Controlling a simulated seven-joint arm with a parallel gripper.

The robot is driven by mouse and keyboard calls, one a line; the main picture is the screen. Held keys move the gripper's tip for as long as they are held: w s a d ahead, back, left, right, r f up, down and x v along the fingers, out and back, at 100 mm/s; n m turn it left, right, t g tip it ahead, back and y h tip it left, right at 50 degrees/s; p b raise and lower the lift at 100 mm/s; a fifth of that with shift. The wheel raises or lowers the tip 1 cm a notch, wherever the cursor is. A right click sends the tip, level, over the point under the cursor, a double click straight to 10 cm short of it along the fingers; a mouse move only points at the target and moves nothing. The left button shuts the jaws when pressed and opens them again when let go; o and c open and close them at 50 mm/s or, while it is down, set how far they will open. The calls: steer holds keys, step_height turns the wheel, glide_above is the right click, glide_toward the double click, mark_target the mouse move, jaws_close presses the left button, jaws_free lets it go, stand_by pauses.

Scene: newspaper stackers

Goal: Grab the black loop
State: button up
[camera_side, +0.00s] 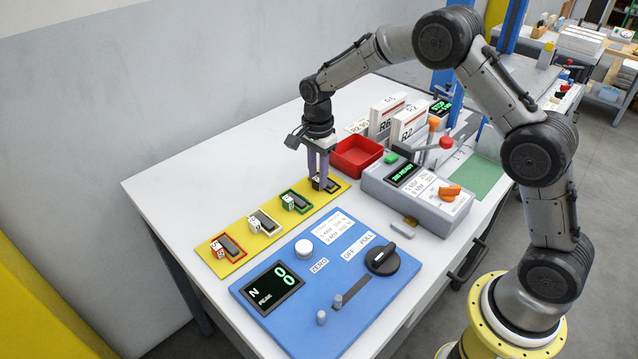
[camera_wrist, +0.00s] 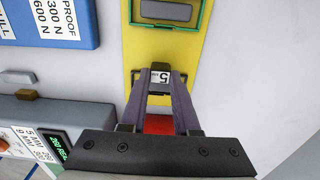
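The black loop (camera_wrist: 136,76) is on the far end of the yellow board (camera_side: 245,240). Its dark frame shows on both sides of a small block with a white "5" label (camera_wrist: 161,77). In the side view the black loop (camera_side: 331,184) is partly hidden by my purple fingers. My gripper (camera_side: 318,180) points down over it. In the wrist view my fingertips (camera_wrist: 160,80) stand apart, one on each side of the labelled block. I cannot tell whether they press on it. The loop looks to be resting on the board.
Green (camera_side: 296,201), white (camera_side: 264,222) and red (camera_side: 228,247) loops sit along the same board. A red bin (camera_side: 356,156) stands close behind my gripper. A grey-blue instrument (camera_side: 417,190) is to the right and a blue panel (camera_side: 350,310) is in front. White table is clear at left.

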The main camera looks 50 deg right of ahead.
jaws_close()
steer(key=shift+r, duration=0.1)
